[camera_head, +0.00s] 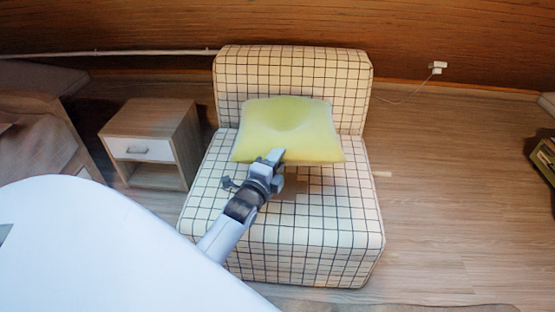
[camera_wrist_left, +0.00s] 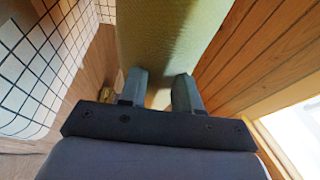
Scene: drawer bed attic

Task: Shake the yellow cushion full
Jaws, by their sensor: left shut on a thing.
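The yellow cushion (camera_head: 292,122) is over the seat of a checked armless chair (camera_head: 262,235), in front of its backrest, with a dip in its upper middle. My left gripper (camera_head: 275,157) is at the cushion's front edge, shut on it. In the left wrist view the cushion (camera_wrist_left: 165,40) fills the top middle, and its edge is between the two fingers of the left gripper (camera_wrist_left: 160,92). A shadow lies on the seat below the cushion; I cannot tell whether the cushion touches the seat. My right gripper is not in view.
A wooden nightstand (camera_head: 150,150) with a white drawer front stands left of the chair. A bed (camera_head: 45,140) is at the far left. A white socket with a cord (camera_head: 437,68) is on the back wall. The wooden floor (camera_head: 450,190) right of the chair is mostly clear.

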